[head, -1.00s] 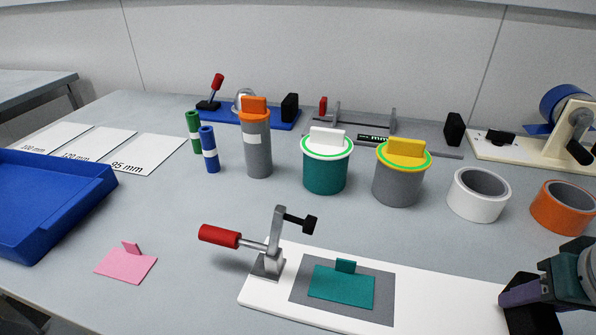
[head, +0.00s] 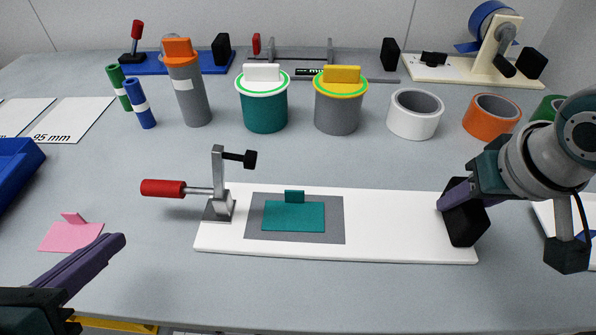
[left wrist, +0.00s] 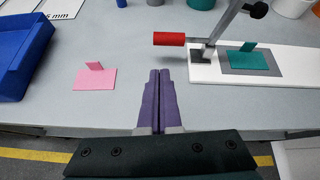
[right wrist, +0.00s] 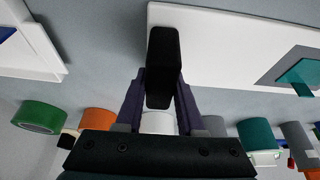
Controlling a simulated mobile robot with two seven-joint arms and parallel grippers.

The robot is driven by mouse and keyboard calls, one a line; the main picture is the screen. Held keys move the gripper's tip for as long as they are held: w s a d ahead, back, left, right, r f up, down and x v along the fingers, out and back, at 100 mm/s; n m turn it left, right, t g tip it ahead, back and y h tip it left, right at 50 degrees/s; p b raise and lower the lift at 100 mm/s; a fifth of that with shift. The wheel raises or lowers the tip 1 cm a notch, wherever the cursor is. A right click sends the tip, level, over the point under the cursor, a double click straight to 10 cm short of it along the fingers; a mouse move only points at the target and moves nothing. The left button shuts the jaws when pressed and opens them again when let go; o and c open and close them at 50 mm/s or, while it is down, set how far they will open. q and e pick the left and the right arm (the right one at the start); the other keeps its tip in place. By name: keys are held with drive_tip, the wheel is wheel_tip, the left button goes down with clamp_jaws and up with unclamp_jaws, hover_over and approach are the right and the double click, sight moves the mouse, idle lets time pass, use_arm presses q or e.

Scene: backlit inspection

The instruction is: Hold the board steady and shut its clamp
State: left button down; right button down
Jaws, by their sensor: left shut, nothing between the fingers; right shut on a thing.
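The white board (head: 385,240) lies on the table, with a teal plate (head: 293,216) on its grey pad (head: 335,222). The clamp (head: 219,185) stands at the board's left end. Its red handle (head: 163,188) points left, and its black-tipped arm (head: 240,157) is raised clear of the plate. My right gripper (head: 455,200) is shut on the black block (head: 466,222) at the board's right end; the block also shows between the fingers in the right wrist view (right wrist: 163,65). My left gripper (head: 120,241) is shut and empty, in front and left of the handle; it also shows in the left wrist view (left wrist: 157,75).
A pink tabbed plate (head: 72,234) lies left, behind my left gripper. A blue tray (head: 15,165) stands at the left edge. Lidded canisters (head: 263,108) and tape rolls (head: 414,115) stand behind the board. The table in front of the board is clear.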

use_arm(q)
drive_tip(key=shift+d+f+m, duration=0.1)
drive_tip(key=shift+d+m, duration=0.05)
drive_tip(key=shift+m, duration=0.45)
drive_tip(key=shift+w+f, duration=0.15)
drive_tip(key=shift+w, duration=0.15)
drive_tip(key=x, duration=0.9)
drive_tip(key=shift+w+d+f, duration=0.1)
drive_tip(key=shift+w+d, duration=0.05)
drive_tip(key=shift+w, duration=0.05)
